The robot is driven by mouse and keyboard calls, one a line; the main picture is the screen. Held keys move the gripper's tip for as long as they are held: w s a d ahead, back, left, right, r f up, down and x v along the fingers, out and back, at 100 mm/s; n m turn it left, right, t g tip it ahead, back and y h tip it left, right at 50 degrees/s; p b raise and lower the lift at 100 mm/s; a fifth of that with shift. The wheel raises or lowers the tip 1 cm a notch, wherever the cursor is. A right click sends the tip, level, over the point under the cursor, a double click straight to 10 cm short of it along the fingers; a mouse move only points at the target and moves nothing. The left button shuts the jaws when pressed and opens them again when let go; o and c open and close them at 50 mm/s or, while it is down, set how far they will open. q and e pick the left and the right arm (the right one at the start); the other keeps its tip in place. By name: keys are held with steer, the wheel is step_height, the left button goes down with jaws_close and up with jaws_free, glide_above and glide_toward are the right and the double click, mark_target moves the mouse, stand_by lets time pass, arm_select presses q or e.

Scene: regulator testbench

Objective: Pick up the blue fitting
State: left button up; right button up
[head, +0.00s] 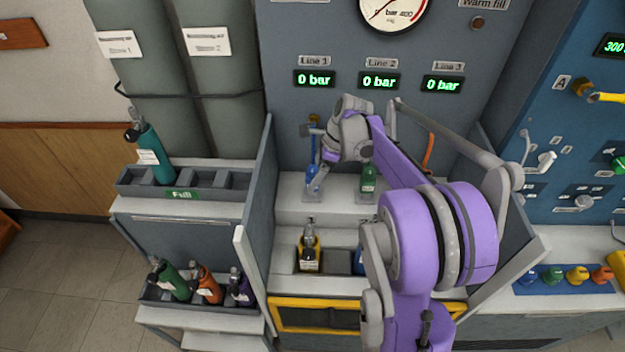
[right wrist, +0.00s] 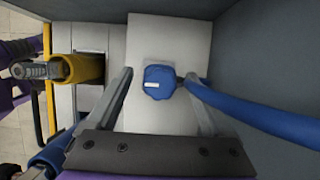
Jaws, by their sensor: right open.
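The blue fitting (right wrist: 158,82) is a knobbed blue piece with a small white mark, on a light grey surface in the right wrist view. A blue hose (right wrist: 255,112) runs from it to the right. In the head view the blue fitting (head: 312,172) is below the Line 1 display, partly hidden by my right gripper (head: 318,181). My right gripper (right wrist: 158,76) is open, its two fingers on either side of the fitting in the picture. I cannot tell whether they touch it. My left gripper is not in view.
A yellow bottle (head: 309,252) stands in the lower rack, left of a blue bottle (head: 360,262). A green fitting (head: 368,180) stands right of the blue one. A grey side wall (head: 258,190) bounds the bench on the left.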

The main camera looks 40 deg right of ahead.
steer(key=shift+w+a+f, duration=0.15)
steer(key=shift+f, duration=0.45)
jaws_close()
